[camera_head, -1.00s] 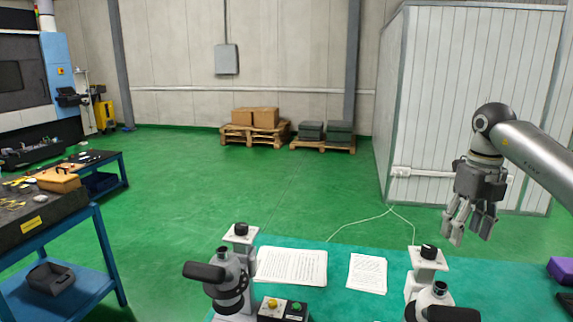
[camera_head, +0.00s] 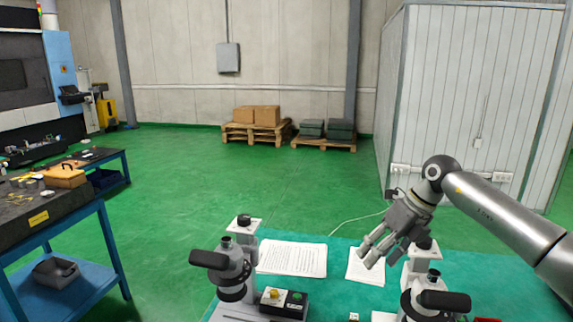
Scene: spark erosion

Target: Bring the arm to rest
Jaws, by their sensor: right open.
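My right arm comes in from the right edge. Its gripper (camera_head: 377,257) hangs tilted down and to the left, with its fingers spread open and nothing between them. In the picture it overlaps the right paper sheet (camera_head: 363,273) and the top of the right microscope-like device (camera_head: 424,290). I cannot tell how high it is above the table, but no contact shows. My left gripper is not in view.
The green-topped table (camera_head: 335,295) holds a left microscope-like device (camera_head: 233,270), a larger printed sheet (camera_head: 292,259) and a button box (camera_head: 284,302). A blue workbench (camera_head: 75,225) stands at left. Open green floor (camera_head: 230,180) lies behind, with a white cabin (camera_head: 470,100) at right.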

